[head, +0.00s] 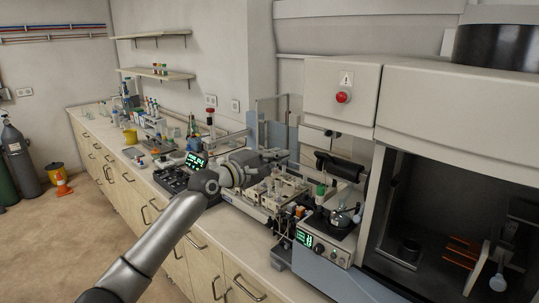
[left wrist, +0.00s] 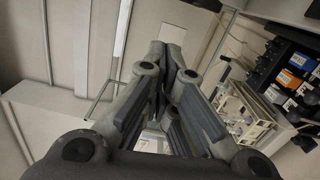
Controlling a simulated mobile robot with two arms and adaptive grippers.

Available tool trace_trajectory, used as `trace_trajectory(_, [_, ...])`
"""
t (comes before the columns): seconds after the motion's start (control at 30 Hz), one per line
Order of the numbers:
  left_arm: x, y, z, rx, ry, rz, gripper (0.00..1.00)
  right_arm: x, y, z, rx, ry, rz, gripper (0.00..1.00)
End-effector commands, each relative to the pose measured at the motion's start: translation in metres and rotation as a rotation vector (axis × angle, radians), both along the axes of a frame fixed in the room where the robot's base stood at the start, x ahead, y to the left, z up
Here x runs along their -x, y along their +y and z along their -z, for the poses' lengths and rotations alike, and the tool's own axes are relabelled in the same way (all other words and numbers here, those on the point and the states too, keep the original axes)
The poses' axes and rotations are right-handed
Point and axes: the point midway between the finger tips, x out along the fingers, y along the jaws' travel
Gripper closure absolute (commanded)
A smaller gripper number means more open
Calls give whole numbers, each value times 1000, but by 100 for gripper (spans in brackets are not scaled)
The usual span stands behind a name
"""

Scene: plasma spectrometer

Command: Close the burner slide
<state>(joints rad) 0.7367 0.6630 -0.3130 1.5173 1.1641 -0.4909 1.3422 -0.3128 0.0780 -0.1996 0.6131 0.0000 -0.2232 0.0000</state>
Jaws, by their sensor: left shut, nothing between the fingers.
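My left arm reaches in from the lower left in the head view. My left gripper (head: 282,156) is over the bench, in front of the white spectrometer (head: 338,84). In the left wrist view the left gripper (left wrist: 172,48) has its fingers together, with nothing seen between them. I cannot single out the burner slide for certain. A dark cylindrical part (head: 338,166) sticks out from the spectrometer's front, to the right of the gripper. The gripper hides part of the equipment behind it. My right gripper is not in view.
A sample stage with small vials (head: 275,190) stands below the gripper. A device with a green display (head: 318,240) is to its right. An open dark chamber (head: 430,215) is at the far right. Another display unit (head: 180,175) is left of the gripper.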

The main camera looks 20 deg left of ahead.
Motion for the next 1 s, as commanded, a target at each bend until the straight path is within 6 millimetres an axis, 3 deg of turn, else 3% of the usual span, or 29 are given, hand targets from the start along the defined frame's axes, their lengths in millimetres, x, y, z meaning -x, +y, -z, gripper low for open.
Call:
trace_trajectory(0.23, [-40, -17, -3, 2, 1, -1, 100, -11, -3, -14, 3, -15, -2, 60])
trace_trajectory(0.5, [-34, -47, -6, -1, 0, 0, 100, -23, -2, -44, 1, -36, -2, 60])
trace_trajectory(1.0, [-33, -55, -3, -1, 0, -1, 100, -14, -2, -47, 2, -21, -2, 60])
